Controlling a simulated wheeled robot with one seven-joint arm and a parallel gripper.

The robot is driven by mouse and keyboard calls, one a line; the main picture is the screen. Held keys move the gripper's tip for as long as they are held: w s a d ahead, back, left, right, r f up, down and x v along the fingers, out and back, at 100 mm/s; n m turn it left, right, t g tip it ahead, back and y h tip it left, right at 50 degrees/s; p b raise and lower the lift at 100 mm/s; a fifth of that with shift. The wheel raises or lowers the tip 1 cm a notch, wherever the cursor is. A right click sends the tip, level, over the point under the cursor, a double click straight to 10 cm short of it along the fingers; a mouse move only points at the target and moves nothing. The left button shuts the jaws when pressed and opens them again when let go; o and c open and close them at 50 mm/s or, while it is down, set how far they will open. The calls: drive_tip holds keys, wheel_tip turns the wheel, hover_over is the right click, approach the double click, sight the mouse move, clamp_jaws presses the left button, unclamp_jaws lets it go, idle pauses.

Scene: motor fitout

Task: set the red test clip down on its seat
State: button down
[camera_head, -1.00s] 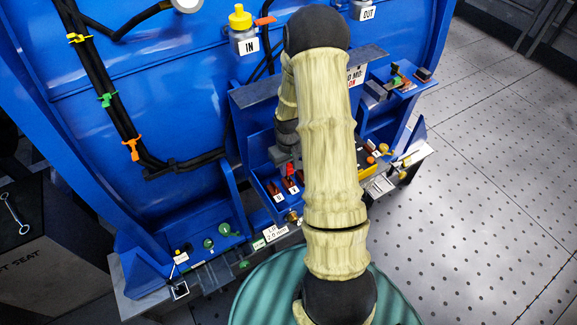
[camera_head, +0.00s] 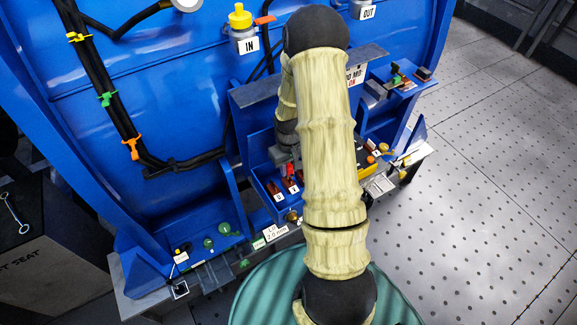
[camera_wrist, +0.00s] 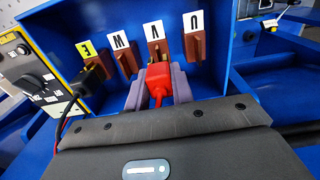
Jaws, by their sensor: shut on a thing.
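The red test clip (camera_wrist: 158,82) is between the two grey-purple fingers of my gripper (camera_wrist: 158,92), which is shut on it. Its red lead runs down toward my wrist in the wrist view. The clip is at the brown terminal post marked V (camera_wrist: 156,50), covering its lower part. I cannot tell whether it touches the post. Brown posts marked W (camera_wrist: 123,62) and U (camera_wrist: 195,46) stand on either side. In the head view my arm hides most of the gripper, and a small red part (camera_head: 291,168) shows beside the posts.
A black clip with a cable (camera_wrist: 88,78) sits at the yellow E label. A dark meter-like box (camera_wrist: 28,70) stands at the left. The blue terminal box wall (camera_wrist: 236,30) closes in at the right of U. A green round surface (camera_head: 262,295) lies below my arm.

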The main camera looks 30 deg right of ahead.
drive_tip(key=shift+f+b, duration=0.85)
drive_tip(key=shift+f, duration=0.55)
drive_tip(key=c, duration=1.1)
unclamp_jaws()
wheel_tip(320, 180, up, 17)
drive_tip(key=shift+r+b, duration=0.2)
drive_tip(key=shift+b, duration=0.65)
drive_tip(key=s+a+t, duration=0.1)
drive_tip(key=s+a, duration=0.3)
drive_tip(key=s+a+r, duration=0.1)
drive_tip(key=s+a, duration=0.3)
drive_tip(key=a, duration=0.1)
drive_tip(key=s+a+t, duration=0.1)
drive_tip(key=s+a, duration=0.3)
drive_tip(key=shift+s+a+r+t, duration=0.2)
drive_tip(key=shift+a+r+t, duration=0.1)
drive_tip(key=shift+r, duration=0.05)
